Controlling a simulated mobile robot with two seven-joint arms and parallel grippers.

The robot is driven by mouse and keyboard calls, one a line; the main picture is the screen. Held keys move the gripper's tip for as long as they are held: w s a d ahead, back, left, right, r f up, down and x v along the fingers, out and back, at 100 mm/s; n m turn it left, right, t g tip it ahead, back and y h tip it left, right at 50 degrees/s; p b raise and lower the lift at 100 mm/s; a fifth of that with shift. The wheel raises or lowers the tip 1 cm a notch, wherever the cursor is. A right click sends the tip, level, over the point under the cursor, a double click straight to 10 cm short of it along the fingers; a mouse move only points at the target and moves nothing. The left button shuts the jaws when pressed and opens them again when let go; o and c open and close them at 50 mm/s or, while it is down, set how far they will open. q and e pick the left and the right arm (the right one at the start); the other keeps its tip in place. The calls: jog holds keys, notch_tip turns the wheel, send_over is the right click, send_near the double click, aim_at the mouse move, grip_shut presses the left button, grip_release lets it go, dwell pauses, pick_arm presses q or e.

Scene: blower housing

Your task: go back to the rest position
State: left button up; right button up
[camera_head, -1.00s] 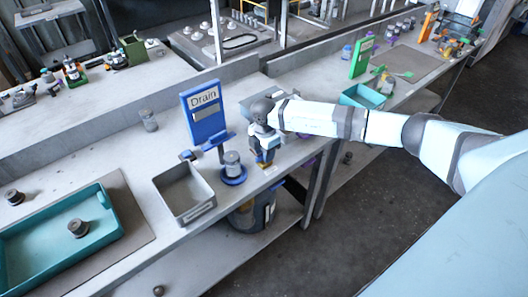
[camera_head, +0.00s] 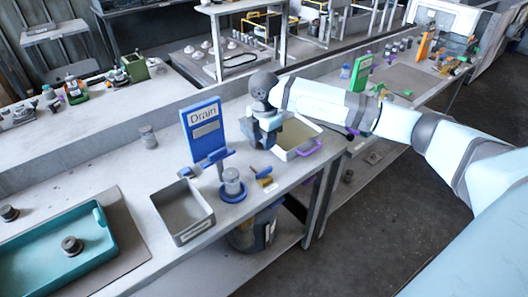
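My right arm comes in from the right, and my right gripper (camera_head: 262,141) points down over the bench, beside the blue Drain sign (camera_head: 203,130). Its fingers are small and partly merged with what is behind, so I cannot tell whether they are open or shut. No held object can be made out. A small blue and yellow item (camera_head: 263,177) lies on the bench below the gripper. A grey cylinder (camera_head: 232,179) stands on a round blue base to the left of that item. My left gripper is not in view.
A white bin with a purple handle (camera_head: 293,136) sits just right of the gripper. A grey bin (camera_head: 205,226) stands near the front edge. A teal tray (camera_head: 107,228) with a grey part is at the left. A green sign (camera_head: 360,72) stands farther back.

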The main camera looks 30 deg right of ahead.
jog(key=shift+r, duration=0.5)
jog(key=s+a+f+n+g+y+p, duration=0.1)
jog(key=s+a+f+n+y, duration=0.25)
jog(key=a, duration=0.55)
jog(key=s+a+f+n+y, duration=0.15)
jog(key=s+a+y, duration=0.35)
jog(key=a, duration=0.5)
jog(key=s+a+r+m+t+y+p, duration=0.2)
jog(key=s+a+r+m+t+y, duration=0.2)
jog(key=a+t+y, duration=0.5)
jog(key=s+d+f+m+t+h+p, duration=0.1)
jog(key=s+d+f+m+h, duration=0.4)
jog(key=s+f+m+h, duration=0.2)
jog(key=s+d+f+m+t+h, duration=0.2)
jog(key=s+d+f+m+h, duration=0.4)
jog(key=f+m, duration=0.3)
notch_tip(320, 180, down, 2)
jog(key=shift+s+f+m+h+p, duration=0.2)
jog(key=shift+s+m+h+p, duration=0.2)
jog(key=shift+s+h, duration=0.4)
